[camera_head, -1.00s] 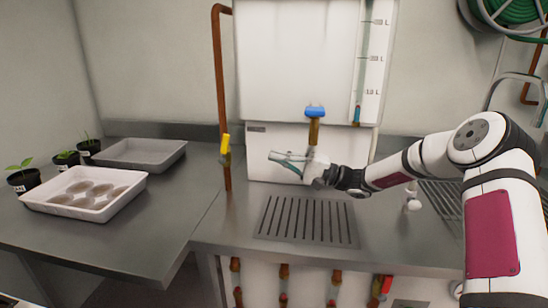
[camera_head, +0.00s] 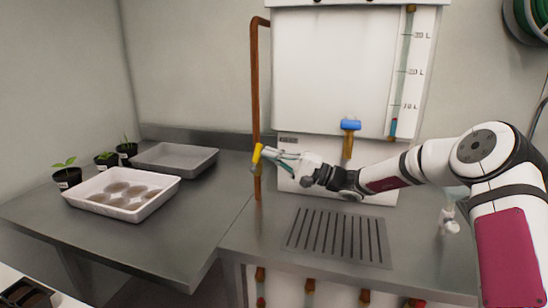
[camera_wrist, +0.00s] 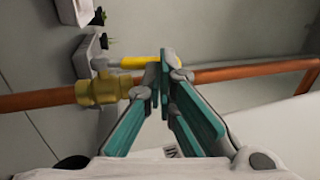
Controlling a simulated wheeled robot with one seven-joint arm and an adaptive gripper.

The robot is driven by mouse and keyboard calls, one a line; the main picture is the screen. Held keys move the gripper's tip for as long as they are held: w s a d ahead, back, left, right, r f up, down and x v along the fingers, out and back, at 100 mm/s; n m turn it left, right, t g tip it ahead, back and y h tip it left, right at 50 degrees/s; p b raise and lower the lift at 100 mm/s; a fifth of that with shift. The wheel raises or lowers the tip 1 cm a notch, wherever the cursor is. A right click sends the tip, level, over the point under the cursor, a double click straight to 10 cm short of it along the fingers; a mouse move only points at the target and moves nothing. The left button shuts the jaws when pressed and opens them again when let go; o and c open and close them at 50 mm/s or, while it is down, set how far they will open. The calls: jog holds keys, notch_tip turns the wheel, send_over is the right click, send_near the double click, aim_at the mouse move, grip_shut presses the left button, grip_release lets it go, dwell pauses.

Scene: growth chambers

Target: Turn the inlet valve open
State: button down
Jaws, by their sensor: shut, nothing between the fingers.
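The inlet valve is on the upright copper pipe left of the white tank. Its yellow lever (camera_head: 257,154) points up, roughly along the pipe. In the wrist view its brass body (camera_wrist: 97,91) sits on the pipe, and the yellow lever (camera_wrist: 139,62) runs beside the pipe to behind my fingertips. My gripper (camera_head: 268,150) is shut and empty, with its tips right at the lever in the head view. In the wrist view my teal fingers (camera_wrist: 165,72) meet in front of the lever's end, hiding part of it. I cannot tell whether they touch it.
The white tank (camera_head: 330,75) with a blue-handled tap (camera_head: 350,125) stands behind my arm. A slotted drain plate (camera_head: 338,236) is in the counter. A white tray (camera_head: 150,205), a grey tray (camera_head: 205,163) and potted seedlings (camera_head: 68,178) are at the left.

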jog(key=shift+w+a+r+g+h+p, duration=0.2)
jog(key=shift+a+r+h+p, duration=0.2)
jog(key=shift+h, duration=0.15)
jog(key=shift+w+a+r+g+h+p, duration=0.1)
jog(key=shift+a+r+g+h+p, duration=0.2)
jog(key=shift+h, duration=0.25)
